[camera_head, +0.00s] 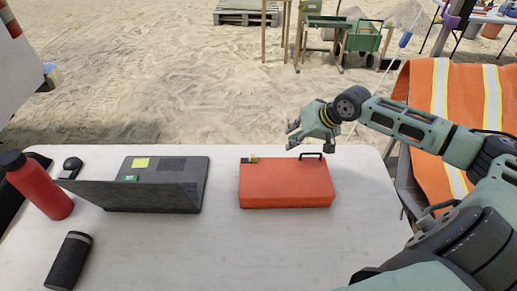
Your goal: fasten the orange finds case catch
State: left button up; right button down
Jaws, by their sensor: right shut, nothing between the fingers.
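The orange finds case (286,186) lies on the white table (240,250), right of its middle. Its lid looks down. A small yellow catch (249,160) shows at its far left edge, and a dark handle (311,155) at its far right edge. Whether the catch is fastened is too small to tell. My right gripper (291,138) is above and beyond the case's far edge, to the left of the handle's top. It is shut and empty, and appears apart from the case. My left gripper is not in view.
A dark laptop (143,196) stands open left of the case. A red bottle (38,184), a dark cylinder (70,260) and a mouse (72,164) are at the table's left. An orange vest (425,95) hangs on a chair at right. The table in front of the case is clear.

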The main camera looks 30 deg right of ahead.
aim_at(253, 158)
jog(key=p+x, duration=0.1)
jog(key=x, duration=0.8)
jog(key=shift+w+a+f, duration=0.15)
jog(key=shift+w+f, duration=0.05)
jog(key=shift+f, duration=0.05)
jog(key=shift+w+a+p, duration=0.3)
jog(key=shift+a+p, duration=0.05)
jog(key=shift+a, duration=0.15)
jog(key=shift+w+a+p, duration=0.35)
jog(key=shift+a, duration=0.2)
jog(key=shift+w+a, duration=0.25)
jog(key=shift+a, duration=0.3)
jog(key=shift+f, duration=0.1)
jog(key=shift+w+a, duration=0.1)
